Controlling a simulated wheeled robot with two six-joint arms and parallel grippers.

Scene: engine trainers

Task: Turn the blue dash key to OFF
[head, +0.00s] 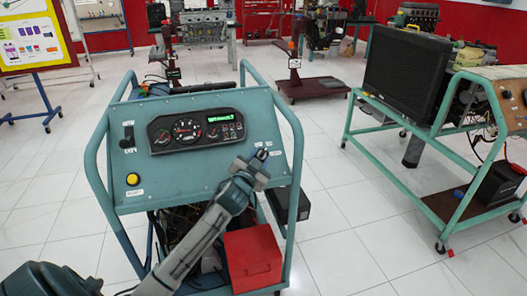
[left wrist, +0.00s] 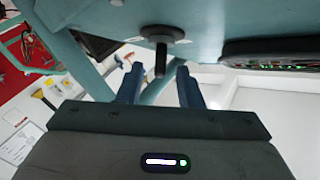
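The blue-green dash panel (head: 205,150) stands upright on a tube-framed trainer in the head view. My left gripper (head: 262,154) is in front of its right part, right of the gauge cluster (head: 195,131). In the left wrist view the dash key (left wrist: 161,58) is a dark stem on a round black base, pointing from the panel towards me. The open fingers of my left gripper (left wrist: 158,84) are on either side of the stem's line, with a gap around it; I see no contact. My right gripper is not in view.
A black lever switch (head: 128,137) and a yellow button (head: 133,179) are on the panel's left side. The teal tube frame (head: 294,165) curves close to the right of my gripper. A red box (head: 252,258) sits below. Another trainer with a radiator (head: 407,76) stands right, beyond open floor.

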